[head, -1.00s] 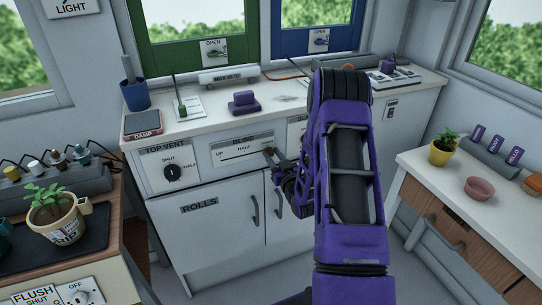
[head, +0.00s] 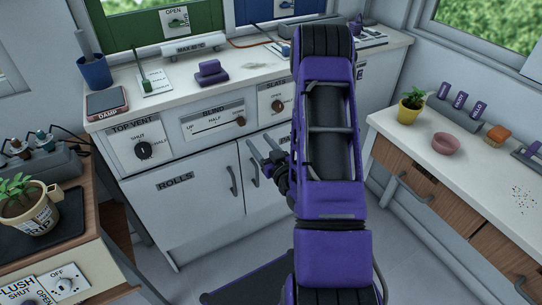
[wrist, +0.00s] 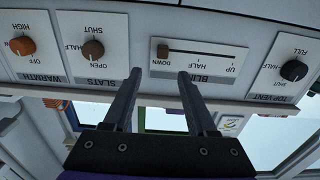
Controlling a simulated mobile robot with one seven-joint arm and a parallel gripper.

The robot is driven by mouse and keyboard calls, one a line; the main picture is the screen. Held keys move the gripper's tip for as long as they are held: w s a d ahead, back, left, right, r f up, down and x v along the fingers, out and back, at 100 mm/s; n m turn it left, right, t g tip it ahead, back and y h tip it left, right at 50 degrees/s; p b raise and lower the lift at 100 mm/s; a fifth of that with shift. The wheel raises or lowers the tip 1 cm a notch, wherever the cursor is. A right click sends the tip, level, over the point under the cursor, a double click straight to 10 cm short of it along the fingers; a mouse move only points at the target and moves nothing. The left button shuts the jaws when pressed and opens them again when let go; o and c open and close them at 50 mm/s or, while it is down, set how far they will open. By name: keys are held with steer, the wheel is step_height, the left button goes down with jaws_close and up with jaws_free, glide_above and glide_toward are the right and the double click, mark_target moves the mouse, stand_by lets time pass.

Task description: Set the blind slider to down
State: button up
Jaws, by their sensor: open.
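The blind panel (head: 212,119) is a white plate on the cabinet front, marked UP at left and HALF in the middle in the head view. Its brown slider knob (head: 240,121) sits at the right end of the slot. In the wrist view, which is upside down, the knob (wrist: 162,49) is at the end marked DOWN. My gripper (head: 259,141) is open and empty, below and right of the knob, apart from it. In the wrist view the two fingers (wrist: 159,74) point toward the panel with nothing between them.
The top vent dial (head: 143,150) is left of the blind panel, and the slats dial (head: 277,106) is right of it. In the wrist view the warmth dial (wrist: 22,46) is beyond slats. Cabinet doors with handles (head: 233,181) lie below. A purple block (head: 211,73) sits on the counter.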

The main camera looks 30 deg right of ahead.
steer(key=s, duration=0.7)
steer(key=shift+w, duration=0.1)
